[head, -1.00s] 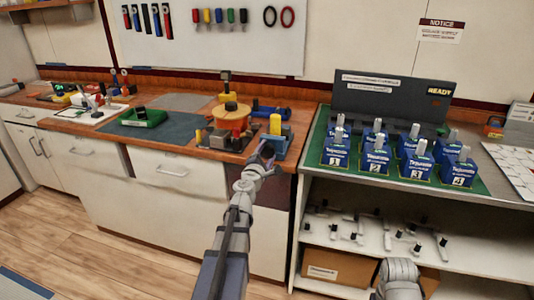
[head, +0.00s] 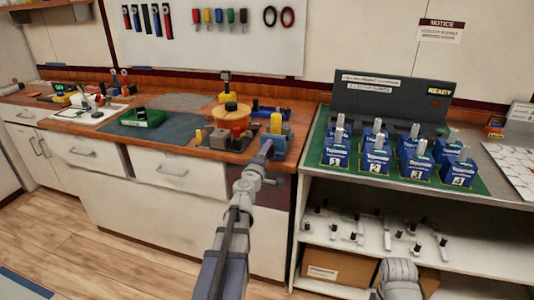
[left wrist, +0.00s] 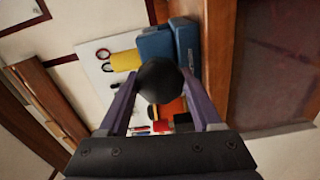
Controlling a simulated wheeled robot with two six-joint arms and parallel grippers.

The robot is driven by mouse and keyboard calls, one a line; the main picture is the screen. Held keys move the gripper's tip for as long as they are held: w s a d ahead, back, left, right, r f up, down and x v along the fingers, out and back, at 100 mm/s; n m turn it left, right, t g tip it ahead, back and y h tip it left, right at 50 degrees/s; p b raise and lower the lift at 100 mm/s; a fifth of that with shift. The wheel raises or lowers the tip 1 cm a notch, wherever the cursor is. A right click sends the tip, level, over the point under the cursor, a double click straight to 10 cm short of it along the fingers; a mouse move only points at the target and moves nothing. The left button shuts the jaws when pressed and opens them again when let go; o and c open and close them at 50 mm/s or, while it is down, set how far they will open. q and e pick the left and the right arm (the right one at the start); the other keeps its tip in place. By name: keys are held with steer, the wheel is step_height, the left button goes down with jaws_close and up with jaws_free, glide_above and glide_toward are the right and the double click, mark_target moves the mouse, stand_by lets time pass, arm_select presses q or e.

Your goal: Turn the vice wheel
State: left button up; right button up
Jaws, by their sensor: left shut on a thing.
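The blue vice (head: 276,146) stands at the front right corner of the wooden bench, with a yellow block (head: 276,123) on it. In the left wrist view, the vice's blue body (left wrist: 156,44) lies beyond my fingers. My left gripper (head: 266,147) is at the vice's front side. In the left wrist view its purple fingers (left wrist: 162,95) are shut on a round black knob (left wrist: 160,80), which looks like part of the vice wheel. The rest of the wheel is hidden. My right gripper is not in view; only part of my right arm shows at the bottom.
A red and yellow round item (head: 232,115) and a green tray (head: 143,117) are on the bench (head: 290,155). To the right, a counter holds blue numbered boxes (head: 375,160) on a green mat. Its shelf below carries several small handles. The floor in front is clear.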

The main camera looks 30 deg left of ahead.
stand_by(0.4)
arm_select(q)
steer(key=o, duration=1.4)
steer(key=shift+s, duration=0.1)
steer(key=v, duration=0.7)
steer(key=shift+s+d, duration=0.1)
steer(key=shift+s, duration=0.2)
